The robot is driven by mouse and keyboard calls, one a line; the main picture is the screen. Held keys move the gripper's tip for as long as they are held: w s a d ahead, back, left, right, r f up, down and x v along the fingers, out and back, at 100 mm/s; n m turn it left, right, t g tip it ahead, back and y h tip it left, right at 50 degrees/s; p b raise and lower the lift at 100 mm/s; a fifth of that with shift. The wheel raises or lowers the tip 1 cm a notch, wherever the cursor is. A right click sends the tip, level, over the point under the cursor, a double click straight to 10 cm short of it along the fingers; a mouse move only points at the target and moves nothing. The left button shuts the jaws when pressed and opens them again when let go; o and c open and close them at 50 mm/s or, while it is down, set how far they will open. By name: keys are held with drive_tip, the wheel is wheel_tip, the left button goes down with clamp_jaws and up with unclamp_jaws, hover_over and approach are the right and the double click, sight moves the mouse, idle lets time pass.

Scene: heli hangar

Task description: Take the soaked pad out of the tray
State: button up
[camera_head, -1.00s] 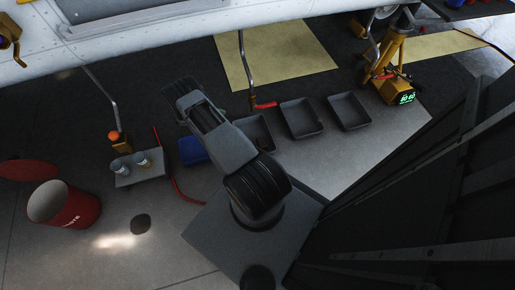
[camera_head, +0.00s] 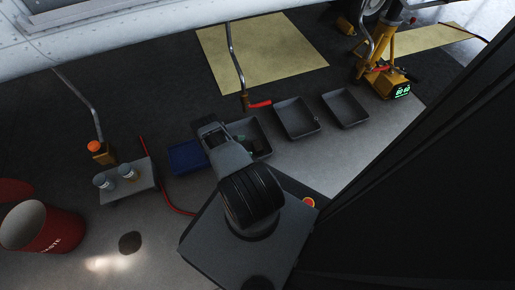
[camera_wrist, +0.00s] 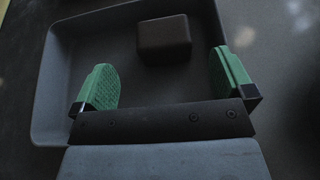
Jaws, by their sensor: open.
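The soaked pad appears to be the dark rounded block (camera_wrist: 164,38) lying in the dark grey tray (camera_wrist: 55,90) in the wrist view, near the far wall. My gripper (camera_wrist: 165,79) is open, with a green-padded finger on each side. It is over the tray, its fingertips on the near side of the block and not around it. Whether the fingers touch the tray floor I cannot tell. In the head view my arm reaches over the leftmost dark grey tray (camera_head: 262,130) and partly hides it; the pad is not clear there.
Two more grey trays (camera_head: 296,132) (camera_head: 345,123) stand to the right, and a blue tray (camera_head: 187,171) to the left. A small stand with jars (camera_head: 140,190), a red waste bin (camera_head: 70,229) and a yellow jack (camera_head: 385,78) are farther out. A red-handled rod (camera_head: 237,65) stands behind the tray.

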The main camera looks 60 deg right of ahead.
sight(256, 145)
drive_tip(key=shift+b+x, duration=0.85)
drive_tip(key=shift+x, duration=1.95)
drive_tip(key=shift+s+a, duration=0.1)
drive_tip(key=shift+c, duration=0.5)
